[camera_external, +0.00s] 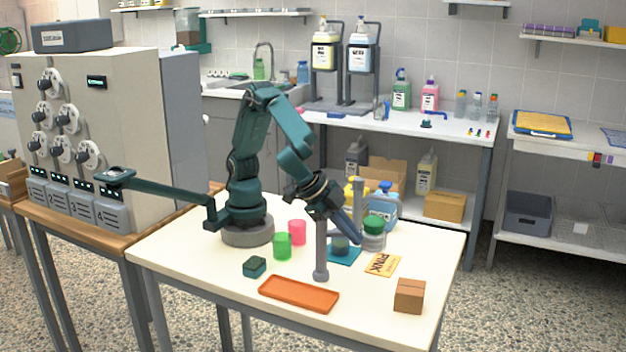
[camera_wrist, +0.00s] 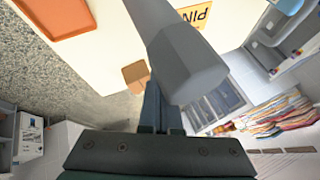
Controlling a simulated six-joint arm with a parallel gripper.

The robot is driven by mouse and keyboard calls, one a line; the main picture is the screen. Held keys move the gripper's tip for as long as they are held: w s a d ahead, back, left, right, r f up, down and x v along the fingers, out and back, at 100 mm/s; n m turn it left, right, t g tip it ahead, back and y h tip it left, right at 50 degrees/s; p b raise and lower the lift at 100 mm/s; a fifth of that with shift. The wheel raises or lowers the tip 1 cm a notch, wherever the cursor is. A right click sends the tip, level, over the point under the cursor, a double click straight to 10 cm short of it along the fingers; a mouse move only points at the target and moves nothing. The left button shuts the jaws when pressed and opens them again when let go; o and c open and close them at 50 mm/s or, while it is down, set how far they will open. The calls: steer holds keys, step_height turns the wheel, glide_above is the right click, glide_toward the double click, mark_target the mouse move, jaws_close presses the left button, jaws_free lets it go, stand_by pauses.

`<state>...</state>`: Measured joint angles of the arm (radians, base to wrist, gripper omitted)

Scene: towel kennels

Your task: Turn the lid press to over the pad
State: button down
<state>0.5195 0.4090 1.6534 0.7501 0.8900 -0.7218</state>
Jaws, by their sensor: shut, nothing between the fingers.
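My gripper (camera_external: 354,238) points down and to the right above the table, its fingers together and empty; they also show in the wrist view (camera_wrist: 154,95). A grey upright post (camera_external: 321,258) with a round foot stands close to my wrist, its top hidden behind it. A grey post end (camera_wrist: 197,78) fills the middle of the wrist view, close to my fingers. A second grey post (camera_external: 358,194) stands behind my gripper. I cannot tell which post belongs to the lid press, nor whether I touch it.
A PINK card (camera_external: 382,264), a brown box (camera_external: 409,296), an orange tray (camera_external: 298,294), a dark green block (camera_external: 254,266) and green (camera_external: 282,246) and pink (camera_external: 297,232) cups are around.

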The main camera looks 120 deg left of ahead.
steer(key=a+n+y, duration=0.1)
steer(key=n, duration=0.1)
steer(key=a+n+g, duration=0.1)
steer(key=shift+s+a+n+g+y, duration=0.2)
steer(key=shift+n+g+y, duration=0.1)
steer(key=shift+n+y, duration=0.1)
steer(key=shift+s+a+n+g+y, duration=0.25)
steer(key=shift+s+a+n+g, duration=0.6)
steer(key=shift+n, duration=0.7)
steer(key=shift+s+a+n+g+y, duration=0.35)
steer(key=shift+a+n+g, duration=0.25)
steer(key=shift+n+g, duration=0.65)
steer(key=shift+s+a+n+g+y, duration=0.2)
steer(key=shift+s+a+n+g, duration=0.5)
steer(key=shift+n, duration=1.1)
